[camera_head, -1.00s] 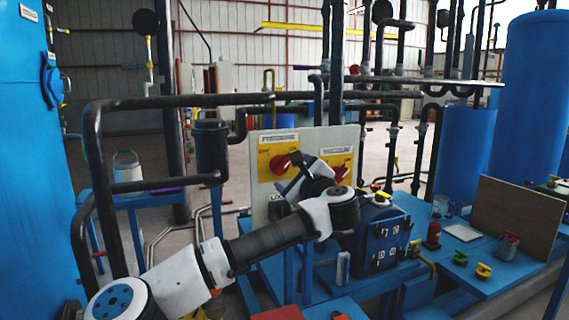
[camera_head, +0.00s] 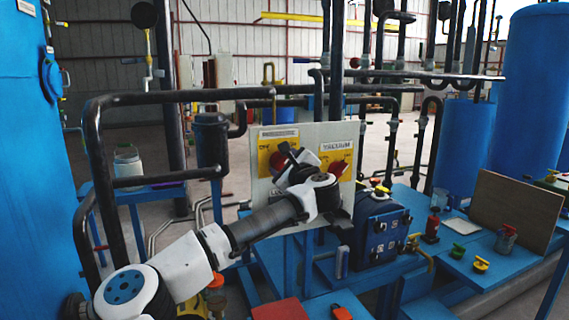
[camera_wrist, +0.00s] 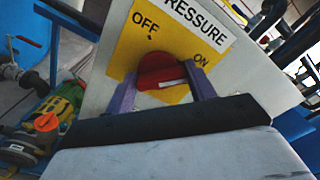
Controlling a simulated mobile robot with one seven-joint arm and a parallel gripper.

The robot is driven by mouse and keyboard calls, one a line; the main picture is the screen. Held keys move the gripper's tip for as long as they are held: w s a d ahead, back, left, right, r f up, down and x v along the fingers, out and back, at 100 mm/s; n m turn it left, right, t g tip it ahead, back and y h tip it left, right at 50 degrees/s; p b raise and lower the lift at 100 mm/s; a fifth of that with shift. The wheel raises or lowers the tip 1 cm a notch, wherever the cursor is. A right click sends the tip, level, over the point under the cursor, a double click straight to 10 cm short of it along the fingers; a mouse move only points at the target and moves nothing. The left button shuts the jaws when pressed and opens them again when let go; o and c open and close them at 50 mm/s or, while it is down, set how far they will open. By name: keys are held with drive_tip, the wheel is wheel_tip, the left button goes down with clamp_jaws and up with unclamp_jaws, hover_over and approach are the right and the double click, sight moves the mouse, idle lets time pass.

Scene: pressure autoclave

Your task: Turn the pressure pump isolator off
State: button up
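The pressure isolator is a red rotary knob (camera_wrist: 160,68) on a yellow plate (camera_wrist: 125,47) marked PRESSURE, OFF and ON. A white line on the knob points towards the ON side. In the wrist view my gripper (camera_wrist: 161,76) has its two purple fingers on either side of the knob, open around it. I cannot tell whether either finger touches it. In the head view my gripper (camera_head: 287,156) is at the left yellow plate and hides most of this knob.
A second red knob (camera_head: 338,168) marked VACUUM sits to the right on the same pale board (camera_head: 308,133). A dark blue box (camera_head: 379,235) stands below right. Black pipes (camera_head: 185,98) run left of and behind the board.

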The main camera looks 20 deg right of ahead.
drive_tip(key=shift+c, duration=0.8)
drive_tip(key=shift+n+b, duration=0.3)
drive_tip(key=shift+b, duration=0.05)
drive_tip(key=shift+f+n+b, duration=0.15)
drive_tip(key=shift+n+b, duration=0.6)
drive_tip(key=shift+n, duration=0.25)
drive_tip(key=n+b, duration=0.2)
drive_tip(key=n, duration=0.3)
drive_tip(key=n+b, duration=0.1)
drive_tip(key=n, duration=0.4)
drive_tip(key=shift+a+n, duration=0.15)
drive_tip(key=shift+n, duration=0.25)
drive_tip(key=shift+a+n, duration=0.1)
drive_tip(key=shift+n, duration=2.2)
